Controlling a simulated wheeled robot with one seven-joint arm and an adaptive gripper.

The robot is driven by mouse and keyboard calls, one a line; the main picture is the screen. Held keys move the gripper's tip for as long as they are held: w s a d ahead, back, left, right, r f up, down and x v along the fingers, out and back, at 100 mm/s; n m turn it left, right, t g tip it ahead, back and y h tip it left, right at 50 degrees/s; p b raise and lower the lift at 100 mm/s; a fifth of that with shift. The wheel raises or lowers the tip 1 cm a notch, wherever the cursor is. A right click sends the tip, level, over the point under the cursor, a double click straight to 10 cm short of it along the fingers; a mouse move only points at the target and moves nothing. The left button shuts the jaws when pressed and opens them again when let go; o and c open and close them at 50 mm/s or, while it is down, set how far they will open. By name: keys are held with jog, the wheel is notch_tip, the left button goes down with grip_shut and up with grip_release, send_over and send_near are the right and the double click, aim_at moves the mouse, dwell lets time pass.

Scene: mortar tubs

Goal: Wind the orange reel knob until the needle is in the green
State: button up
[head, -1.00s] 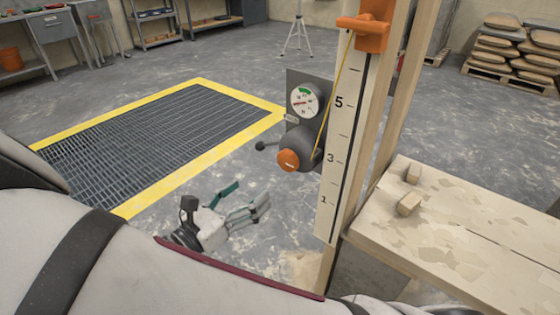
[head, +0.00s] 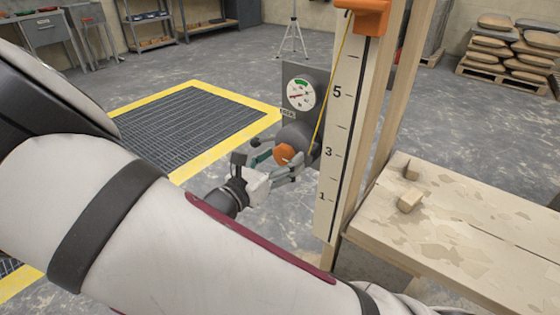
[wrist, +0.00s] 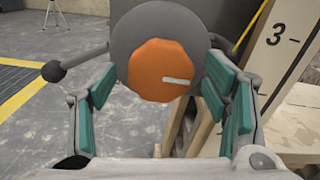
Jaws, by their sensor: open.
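The orange reel knob (head: 284,153) is on the front of a grey reel drum (head: 297,137) on the post. In the wrist view the knob (wrist: 162,70) faces me, with a white mark pointing right. My gripper (head: 280,160) is open, its teal-padded fingers (wrist: 168,85) on either side of the knob with gaps showing; I see no contact. The dial gauge (head: 300,94) above the reel has a green arc at its top; its red needle points to the left, outside the green.
A yellow cord (head: 333,75) runs from the reel up to an orange bracket (head: 366,12) beside a numbered scale board (head: 343,140). A wooden bench (head: 450,225) with small wood blocks stands at the right. A dark crank with a ball end (wrist: 55,71) sticks out left of the drum.

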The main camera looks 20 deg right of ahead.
jog(key=c, duration=1.2)
jog(key=shift+o, duration=0.2)
jog(key=shift+m, duration=0.4)
jog(key=m+p, duration=0.1)
jog(key=m, duration=0.7)
jog(key=m+b, duration=0.2)
jog(key=m, duration=0.4)
jog(key=shift+f+m, duration=0.1)
jog(key=shift+m, duration=0.3)
jog(key=m+b, duration=0.2)
jog(key=m, duration=0.1)
jog(key=shift+b, duration=0.4)
jog(key=shift+m+b, duration=1.15)
jog(key=shift+m, duration=0.35)
